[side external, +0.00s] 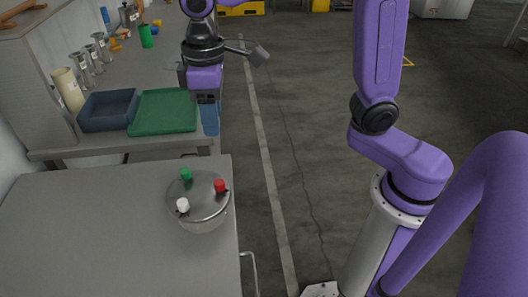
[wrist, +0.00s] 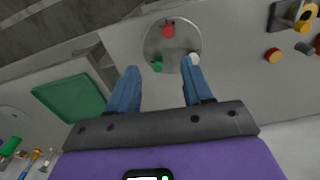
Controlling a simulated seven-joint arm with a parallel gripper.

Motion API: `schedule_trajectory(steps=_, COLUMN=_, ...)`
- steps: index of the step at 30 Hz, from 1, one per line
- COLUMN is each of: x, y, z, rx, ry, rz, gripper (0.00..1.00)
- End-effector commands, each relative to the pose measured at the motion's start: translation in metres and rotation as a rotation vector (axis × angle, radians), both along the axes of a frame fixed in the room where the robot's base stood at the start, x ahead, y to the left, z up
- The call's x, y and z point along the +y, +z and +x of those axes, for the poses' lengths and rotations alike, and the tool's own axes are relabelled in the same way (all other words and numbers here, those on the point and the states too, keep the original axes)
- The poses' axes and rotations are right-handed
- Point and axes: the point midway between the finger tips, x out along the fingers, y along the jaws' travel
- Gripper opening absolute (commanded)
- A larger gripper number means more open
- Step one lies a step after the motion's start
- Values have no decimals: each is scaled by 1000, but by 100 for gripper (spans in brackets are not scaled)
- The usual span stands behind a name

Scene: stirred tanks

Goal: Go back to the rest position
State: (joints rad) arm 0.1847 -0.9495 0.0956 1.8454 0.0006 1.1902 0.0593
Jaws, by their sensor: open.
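My gripper (wrist: 163,88) is open and empty in the wrist view, its two blue fingers spread apart. In the side external view my gripper (side external: 210,118) hangs above the near edge of the back bench, with one blue finger showing.
A green tray (side external: 163,111) and a dark blue bin (side external: 107,110) sit on the back bench, left of my gripper. A beige cylinder (side external: 69,90) and several metal vessels stand behind. The front bench (side external: 90,235) is clear left of the tank. Open floor lies to the right.

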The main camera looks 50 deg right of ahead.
Motion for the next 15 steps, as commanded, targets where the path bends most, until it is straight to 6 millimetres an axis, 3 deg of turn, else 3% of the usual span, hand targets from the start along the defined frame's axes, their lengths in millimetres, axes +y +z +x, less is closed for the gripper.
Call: schedule_trajectory(steps=15, x=-89, y=-38, z=-129, rx=-8, ry=255, rz=10, gripper=50)
